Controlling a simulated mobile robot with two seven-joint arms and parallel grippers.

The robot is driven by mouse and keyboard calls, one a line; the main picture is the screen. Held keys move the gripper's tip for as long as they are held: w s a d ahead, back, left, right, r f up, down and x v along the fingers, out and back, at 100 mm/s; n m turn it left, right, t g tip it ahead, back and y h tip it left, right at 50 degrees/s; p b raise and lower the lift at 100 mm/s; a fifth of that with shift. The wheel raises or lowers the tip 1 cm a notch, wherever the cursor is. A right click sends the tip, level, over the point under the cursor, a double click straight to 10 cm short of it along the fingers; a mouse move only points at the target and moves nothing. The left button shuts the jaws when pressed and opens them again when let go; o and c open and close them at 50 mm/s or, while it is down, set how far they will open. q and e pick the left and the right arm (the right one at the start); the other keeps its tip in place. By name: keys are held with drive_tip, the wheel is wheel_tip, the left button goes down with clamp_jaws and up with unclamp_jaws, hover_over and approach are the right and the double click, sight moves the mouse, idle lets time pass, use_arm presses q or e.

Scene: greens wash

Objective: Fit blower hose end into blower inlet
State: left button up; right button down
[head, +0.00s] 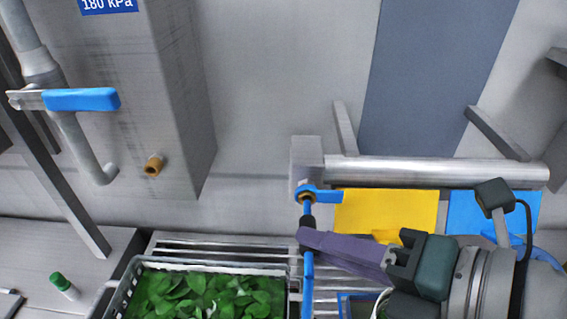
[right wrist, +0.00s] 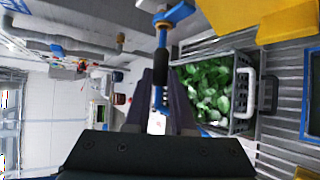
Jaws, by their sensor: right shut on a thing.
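The blue hose (head: 308,275) has a black sleeve (head: 308,238) near its upper end. My right gripper (head: 304,238), with purple-grey fingers, is shut on the hose at this sleeve. In the right wrist view the sleeve (right wrist: 161,68) lies between the fingers. The blue hose tip points up at a brass ring (head: 306,198) beside a blue lever (head: 328,196), below a grey wall block (head: 306,157). This ring looks like the blower inlet. The tip meets the ring in both views; I cannot tell how deep it sits. My left gripper is not in view.
A crate of green leaves (head: 205,268) stands below on a slatted rack. A steel rail (head: 435,171) with a yellow cloth (head: 385,212) and a blue cloth runs right of the ring. A blue-handled valve (head: 82,99) and brass stub (head: 154,165) are at left.

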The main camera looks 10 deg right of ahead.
drive_tip(key=shift+w+d, duration=0.1)
drive_tip(key=shift+w, duration=0.1)
drive_tip(key=shift+w, duration=0.3)
drive_tip(key=shift+w+d, duration=0.2)
drive_tip(key=shift+w, duration=0.2)
drive_tip(key=c, duration=0.7)
unclamp_jaws()
drive_tip(key=shift+b+v, duration=0.7)
drive_tip(key=shift+v, duration=4.25)
